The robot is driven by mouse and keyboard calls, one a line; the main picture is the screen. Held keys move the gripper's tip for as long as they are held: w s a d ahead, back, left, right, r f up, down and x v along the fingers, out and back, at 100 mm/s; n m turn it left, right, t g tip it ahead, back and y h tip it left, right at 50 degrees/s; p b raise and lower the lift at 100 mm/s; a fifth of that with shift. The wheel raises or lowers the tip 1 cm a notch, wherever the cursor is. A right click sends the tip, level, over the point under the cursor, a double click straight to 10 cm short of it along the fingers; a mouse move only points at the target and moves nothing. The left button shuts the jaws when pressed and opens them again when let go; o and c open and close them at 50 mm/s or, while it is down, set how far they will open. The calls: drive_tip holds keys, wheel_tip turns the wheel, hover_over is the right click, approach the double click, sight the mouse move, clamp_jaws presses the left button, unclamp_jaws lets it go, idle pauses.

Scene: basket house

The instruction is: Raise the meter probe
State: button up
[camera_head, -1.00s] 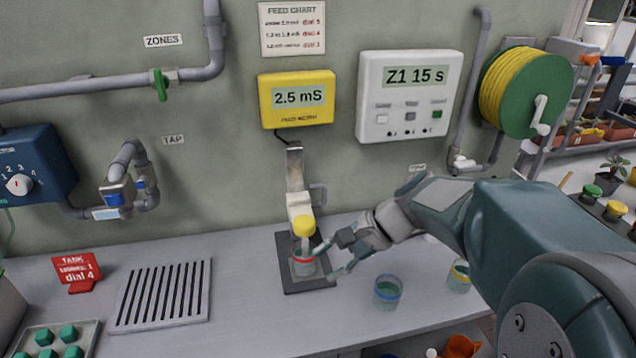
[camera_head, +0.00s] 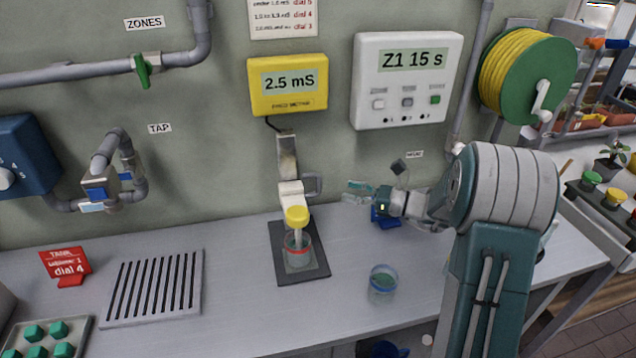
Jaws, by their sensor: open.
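The meter probe (camera_head: 297,219) has a yellow cap and hangs from a grey stand arm with a side handle (camera_head: 314,184). Its lower end is down inside a clear cup with a red band (camera_head: 299,254), which stands on a dark base plate (camera_head: 303,274). The yellow meter (camera_head: 288,85) on the wall above reads 2.5 mS. My gripper (camera_head: 352,192) is open and empty to the right of the handle, apart from it, with its fingers pointing left.
A clear cup with a blue band (camera_head: 382,283) stands on the bench right of the base plate. A small blue object (camera_head: 385,217) lies behind my gripper. A slotted grate (camera_head: 152,288) and red tank sign (camera_head: 66,264) are at the left.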

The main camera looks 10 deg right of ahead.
sight(318, 189)
drive_tip(key=x, duration=0.8)
drive_tip(key=shift+w+a, duration=0.25)
drive_tip(key=shift+a, duration=0.05)
clamp_jaws()
